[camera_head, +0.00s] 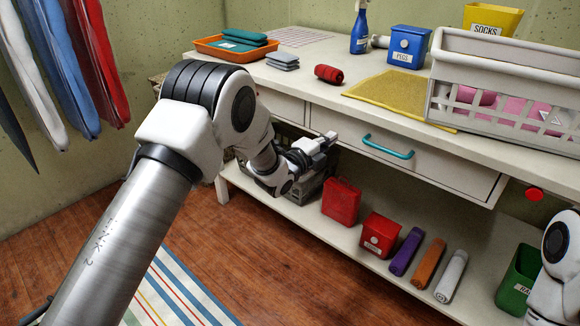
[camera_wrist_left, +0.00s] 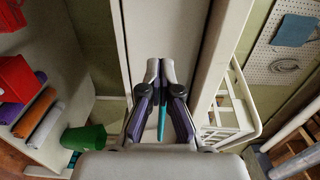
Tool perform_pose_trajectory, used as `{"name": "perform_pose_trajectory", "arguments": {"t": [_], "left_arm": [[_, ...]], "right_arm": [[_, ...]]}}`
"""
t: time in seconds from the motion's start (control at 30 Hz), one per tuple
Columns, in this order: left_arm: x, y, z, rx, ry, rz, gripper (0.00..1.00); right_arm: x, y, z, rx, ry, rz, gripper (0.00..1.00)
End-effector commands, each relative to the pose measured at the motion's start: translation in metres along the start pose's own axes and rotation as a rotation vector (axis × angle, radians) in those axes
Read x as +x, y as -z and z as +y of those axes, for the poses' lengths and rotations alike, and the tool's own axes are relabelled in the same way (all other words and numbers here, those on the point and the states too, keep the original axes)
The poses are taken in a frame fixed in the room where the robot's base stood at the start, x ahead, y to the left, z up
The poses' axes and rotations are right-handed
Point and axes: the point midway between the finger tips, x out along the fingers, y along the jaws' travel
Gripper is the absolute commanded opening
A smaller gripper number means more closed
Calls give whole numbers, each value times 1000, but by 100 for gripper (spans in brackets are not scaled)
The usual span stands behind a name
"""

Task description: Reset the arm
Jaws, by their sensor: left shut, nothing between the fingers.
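My left arm reaches in from the left in the head view. Its gripper (camera_head: 322,142) is in front of the bench's drawer front, left of the teal handle (camera_head: 388,147). The fingers are shut and hold nothing. In the wrist view the closed fingertips (camera_wrist_left: 163,68) point at the pale drawer front (camera_wrist_left: 185,30), and the teal handle (camera_wrist_left: 161,122) shows between the finger linkages. I cannot tell whether the fingertips touch the drawer. Part of my right arm (camera_head: 560,255) shows at the right edge; its gripper is out of view.
The white workbench (camera_head: 330,95) carries an orange tray (camera_head: 205,48), a blue pegs box (camera_head: 408,46), a yellow cloth (camera_head: 390,92) and a white basket (camera_head: 500,50). The lower shelf holds red boxes (camera_head: 341,200), several rolls and a green bin (camera_head: 520,280). Cloths hang at left.

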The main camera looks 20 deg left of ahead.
Motion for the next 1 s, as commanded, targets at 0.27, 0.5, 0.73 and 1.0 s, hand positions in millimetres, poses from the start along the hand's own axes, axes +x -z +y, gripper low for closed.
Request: {"name": "perform_pose_trajectory", "arguments": {"t": [0.27, 0.5, 0.73, 1.0], "left_arm": [[-61, -1, -2, -4, -6, -3, 0], [-94, 0, 4, -5, -10, -1, 0], [-138, 16, 115, -82, -219, -15, 0], [-308, 51, 283, -603, -807, -329, 0]], "right_arm": [[-15, 2, 0, 1, 0, 4, 89], [-19, 2, 0, 1, 0, 4, 89], [-18, 2, 0, 1, 0, 4, 89], [-19, 2, 0, 1, 0, 4, 89]]}}
